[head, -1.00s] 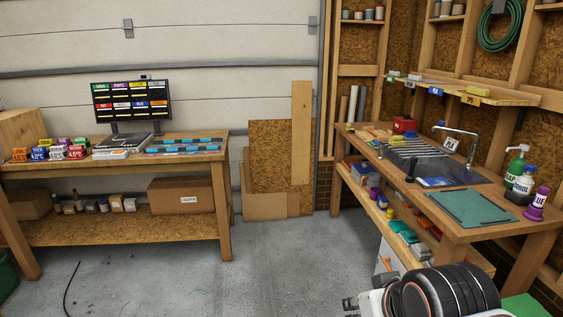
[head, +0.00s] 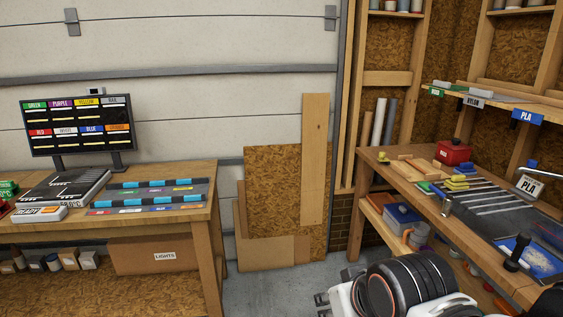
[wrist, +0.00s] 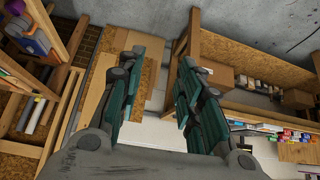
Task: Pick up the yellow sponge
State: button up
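Small yellow pieces (head: 457,183) lie at the far end of the right workbench, beside the grey slotted rack, in the head view. A smaller yellow item (head: 436,164) lies just behind them. I cannot tell at this size which one is the sponge. My gripper (wrist: 158,82) shows in the wrist view with its two teal fingers spread apart and nothing between them. It is well away from the yellow pieces, above the floor area. No yellow sponge can be made out in the wrist view.
The right workbench (head: 400,172) also carries a red box (head: 453,152) and wooden blocks. The left workbench (head: 205,208) holds a monitor (head: 80,125) and trays. Boards (head: 285,200) lean on the wall between the benches. Some grey floor (head: 270,290) is clear.

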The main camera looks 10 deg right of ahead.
aim_at(456, 182)
jog(key=i+z, duration=0.25)
jog(key=i, duration=0.25)
jog(key=i+z, duration=0.25)
jog(key=i, duration=0.2)
jog(key=i+j+z, duration=0.1)
jog(key=i+z, duration=0.2)
jog(key=i, duration=0.2)
jog(key=i+j+z, duration=0.25)
jog(key=i, duration=0.2)
